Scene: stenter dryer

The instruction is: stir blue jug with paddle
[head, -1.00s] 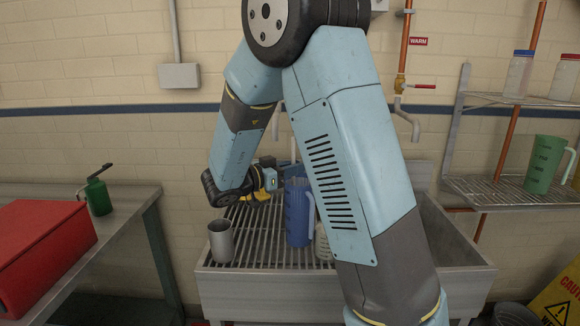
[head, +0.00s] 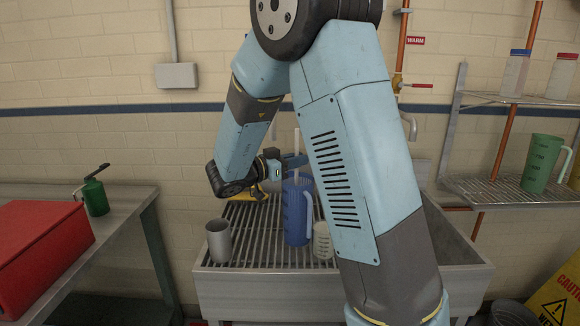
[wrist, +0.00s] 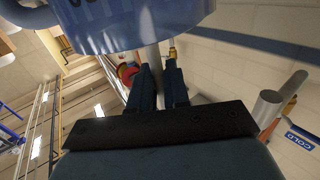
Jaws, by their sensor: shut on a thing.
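The blue jug (head: 297,215) stands upright on the slatted rack of the sink, its handle to the right. It fills the top of the wrist view (wrist: 140,28). A pale upright rod, the paddle (head: 297,142), rises above the jug's mouth; its lower end is hidden by the jug. My gripper (head: 293,163) is just above the jug's rim, reaching in from the left. In the wrist view its two dark fingers (wrist: 162,88) are closed around the grey paddle shaft (wrist: 151,57). Whether the paddle touches the jug's inside cannot be seen.
A grey metal cup (head: 219,241) stands left of the jug, and a pale cup (head: 323,241) stands close on its right. A yellow thing (head: 248,196) lies behind my wrist. A green jug (head: 542,163) is on the right shelf. A red box (head: 40,260) is on the left table.

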